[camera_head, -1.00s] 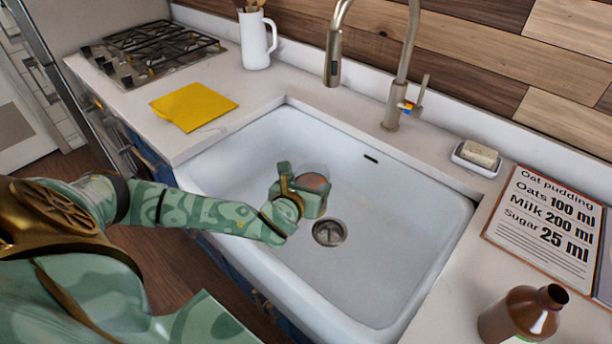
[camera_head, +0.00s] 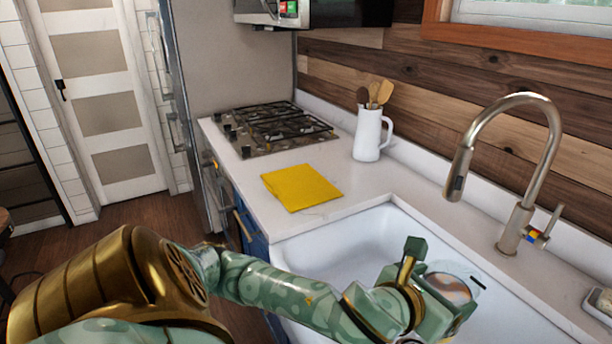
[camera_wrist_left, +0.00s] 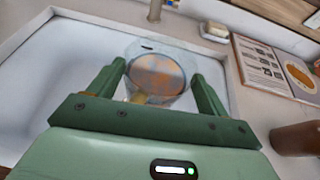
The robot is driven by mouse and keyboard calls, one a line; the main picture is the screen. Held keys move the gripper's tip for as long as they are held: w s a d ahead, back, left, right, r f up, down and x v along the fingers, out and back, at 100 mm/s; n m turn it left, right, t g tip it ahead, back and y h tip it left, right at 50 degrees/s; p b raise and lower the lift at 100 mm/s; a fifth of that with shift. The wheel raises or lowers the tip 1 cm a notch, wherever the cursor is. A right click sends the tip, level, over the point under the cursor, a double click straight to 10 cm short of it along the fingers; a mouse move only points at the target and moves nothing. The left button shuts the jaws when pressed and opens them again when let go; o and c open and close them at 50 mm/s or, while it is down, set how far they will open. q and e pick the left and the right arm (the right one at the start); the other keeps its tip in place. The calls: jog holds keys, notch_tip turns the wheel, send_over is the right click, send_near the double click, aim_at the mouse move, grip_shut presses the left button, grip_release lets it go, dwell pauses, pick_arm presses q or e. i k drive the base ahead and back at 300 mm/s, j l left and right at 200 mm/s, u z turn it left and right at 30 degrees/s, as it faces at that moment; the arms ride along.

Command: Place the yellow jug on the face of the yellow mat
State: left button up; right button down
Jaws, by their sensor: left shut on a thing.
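My left gripper (camera_head: 432,282) is shut on a clear, round-mouthed vessel (camera_head: 455,287), which I take for the jug. It is held over the sink, and its mouth shows orange-brown patches inside. In the left wrist view the jug (camera_wrist_left: 157,77) sits between the two green fingers (camera_wrist_left: 158,72), with a small yellowish part low between them. Its lower body is mostly hidden. The yellow mat (camera_head: 301,187) lies flat and bare on the white counter, left of the sink and beyond the gripper. My right gripper is not in view.
A white pitcher with wooden utensils (camera_head: 368,135) stands right of the mat. A gas hob (camera_head: 272,127) lies behind it. The tall curved tap (camera_head: 520,200) rises at the sink's (camera_head: 390,225) back edge. The wrist view shows a recipe board (camera_wrist_left: 275,68) and brown bottle (camera_wrist_left: 297,139).

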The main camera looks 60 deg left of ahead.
aim_at(297, 190)
jog(key=j, duration=2.25)
jog(key=k, duration=0.05)
